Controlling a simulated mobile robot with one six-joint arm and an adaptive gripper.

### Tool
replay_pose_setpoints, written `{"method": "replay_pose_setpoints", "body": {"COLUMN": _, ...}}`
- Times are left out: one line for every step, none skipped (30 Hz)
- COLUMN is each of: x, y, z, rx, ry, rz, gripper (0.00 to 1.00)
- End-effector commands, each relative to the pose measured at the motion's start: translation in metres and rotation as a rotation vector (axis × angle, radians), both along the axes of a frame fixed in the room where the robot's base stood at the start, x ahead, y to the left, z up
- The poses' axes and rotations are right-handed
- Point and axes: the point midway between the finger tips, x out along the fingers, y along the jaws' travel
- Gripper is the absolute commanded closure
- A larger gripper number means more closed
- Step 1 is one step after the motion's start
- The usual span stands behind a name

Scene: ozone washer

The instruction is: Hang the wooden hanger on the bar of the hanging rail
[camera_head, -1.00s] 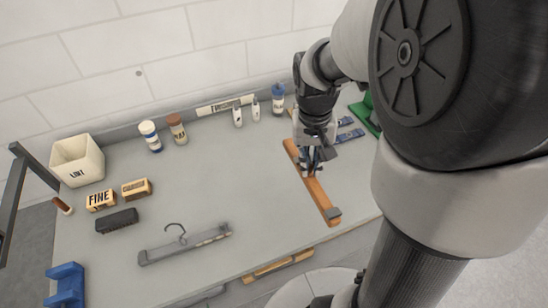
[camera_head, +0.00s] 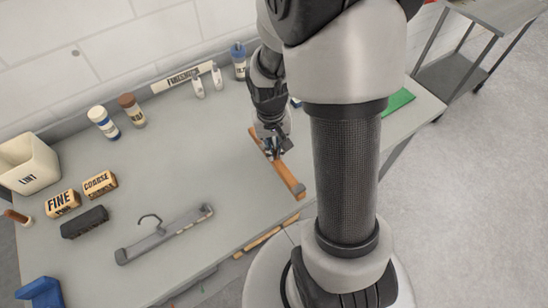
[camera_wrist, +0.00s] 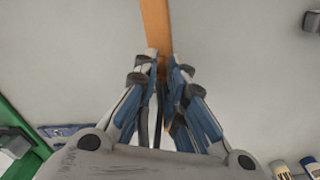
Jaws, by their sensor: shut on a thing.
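The wooden hanger (camera_head: 287,177) lies low at the right part of the grey table, its long brown bar slanting toward the front edge, with a grey end piece. My gripper (camera_head: 273,152) is over the bar, pointing down, and is shut on it. In the wrist view my gripper (camera_wrist: 164,62) has its fingers close together around the wooden bar (camera_wrist: 155,25), which runs up out of the picture. The hanger's hook cannot be made out. I cannot tell if the bar touches the table. The hanging rail cannot be made out in the current views.
A grey hanger (camera_head: 165,236) with a hook lies on the table (camera_head: 190,185). FINE (camera_head: 62,203) and COARSE (camera_head: 100,184) blocks, a dark brush (camera_head: 84,222) and a LINT bin (camera_head: 28,165) stand left. Bottles line the back. A metal cart (camera_head: 455,72) stands far right.

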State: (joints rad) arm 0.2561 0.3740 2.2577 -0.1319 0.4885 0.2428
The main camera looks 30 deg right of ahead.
Motion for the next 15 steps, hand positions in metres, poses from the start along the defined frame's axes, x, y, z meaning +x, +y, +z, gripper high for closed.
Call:
{"method": "replay_pose_setpoints", "body": {"x": 0.0, "y": 0.0, "z": -0.003, "rx": 0.0, "ry": 0.001, "rz": 0.0, "gripper": 1.0}}
{"method": "replay_pose_setpoints", "body": {"x": 0.0, "y": 0.0, "z": -0.005, "rx": 0.0, "ry": 0.001, "rz": 0.0, "gripper": 1.0}}
{"method": "replay_pose_setpoints", "body": {"x": 0.0, "y": 0.0, "z": -0.007, "rx": 0.0, "ry": 0.001, "rz": -0.001, "gripper": 1.0}}
{"method": "replay_pose_setpoints", "body": {"x": 0.0, "y": 0.0, "z": -0.009, "rx": 0.0, "ry": 0.0, "rz": -0.001, "gripper": 1.0}}
{"method": "replay_pose_setpoints", "body": {"x": 0.0, "y": 0.0, "z": -0.012, "rx": 0.0, "ry": 0.0, "rz": -0.001, "gripper": 1.0}}
{"method": "replay_pose_setpoints", "body": {"x": -0.001, "y": 0.0, "z": -0.018, "rx": 0.001, "ry": 0.002, "rz": -0.001, "gripper": 1.0}}
{"method": "replay_pose_setpoints", "body": {"x": -0.001, "y": 0.0, "z": -0.023, "rx": 0.001, "ry": 0.003, "rz": -0.001, "gripper": 1.0}}
{"method": "replay_pose_setpoints", "body": {"x": -0.001, "y": 0.0, "z": -0.028, "rx": 0.001, "ry": 0.003, "rz": -0.001, "gripper": 1.0}}
{"method": "replay_pose_setpoints", "body": {"x": -0.001, "y": 0.0, "z": -0.035, "rx": 0.001, "ry": 0.003, "rz": 0.0, "gripper": 1.0}}
{"method": "replay_pose_setpoints", "body": {"x": -0.001, "y": 0.0, "z": -0.04, "rx": 0.001, "ry": 0.004, "rz": 0.0, "gripper": 1.0}}
{"method": "replay_pose_setpoints", "body": {"x": -0.001, "y": 0.0, "z": -0.043, "rx": 0.0, "ry": 0.002, "rz": 0.001, "gripper": 1.0}}
{"method": "replay_pose_setpoints", "body": {"x": 0.0, "y": 0.0, "z": -0.046, "rx": 0.0, "ry": 0.001, "rz": 0.001, "gripper": 1.0}}
{"method": "replay_pose_setpoints", "body": {"x": 0.0, "y": 0.0, "z": -0.047, "rx": 0.0, "ry": 0.0, "rz": 0.0, "gripper": 1.0}}
{"method": "replay_pose_setpoints", "body": {"x": 0.0, "y": 0.0, "z": -0.047, "rx": 0.0, "ry": 0.0, "rz": 0.0, "gripper": 1.0}}
{"method": "replay_pose_setpoints", "body": {"x": 0.0, "y": 0.0, "z": -0.047, "rx": 0.0, "ry": 0.0, "rz": 0.0, "gripper": 1.0}}
